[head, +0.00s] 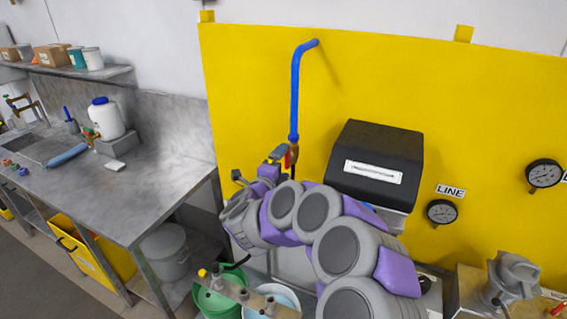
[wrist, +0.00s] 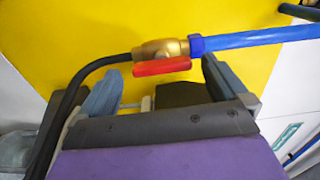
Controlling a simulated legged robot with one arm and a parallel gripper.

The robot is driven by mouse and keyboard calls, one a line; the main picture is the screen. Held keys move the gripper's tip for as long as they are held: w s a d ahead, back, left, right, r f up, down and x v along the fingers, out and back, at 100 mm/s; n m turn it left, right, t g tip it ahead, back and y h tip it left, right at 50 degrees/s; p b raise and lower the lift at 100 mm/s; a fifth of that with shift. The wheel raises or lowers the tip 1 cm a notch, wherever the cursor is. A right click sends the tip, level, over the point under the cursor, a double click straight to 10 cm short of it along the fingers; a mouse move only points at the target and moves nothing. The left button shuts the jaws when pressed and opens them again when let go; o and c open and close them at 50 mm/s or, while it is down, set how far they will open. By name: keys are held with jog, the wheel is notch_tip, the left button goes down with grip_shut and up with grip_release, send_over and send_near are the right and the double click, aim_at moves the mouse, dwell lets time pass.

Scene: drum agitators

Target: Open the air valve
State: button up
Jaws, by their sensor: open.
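The air valve is a brass body (wrist: 160,49) with a red lever handle (wrist: 162,67), fitted between a blue pipe (wrist: 262,38) and a black hose (wrist: 84,78). In the wrist view the handle lies roughly along the pipe line. My gripper (wrist: 163,75) is open, with one grey finger on each side of the handle in the picture. Contact or depth between fingers and handle cannot be told. In the head view my gripper (head: 274,161) is at the red handle (head: 287,160), below the blue pipe (head: 296,90), and partly hides the valve.
A yellow panel (head: 400,80) stands behind the valve. A black box (head: 380,145) is close on the right, with gauges (head: 441,212) beyond it. A metal workbench (head: 150,190) is on the left. Green (head: 215,300) and white buckets stand below my arm.

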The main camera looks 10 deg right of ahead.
jog(key=v, duration=1.5)
jog(key=shift+s+a, duration=0.2)
jog(key=shift+a, duration=0.15)
jog(key=shift+w, duration=0.1)
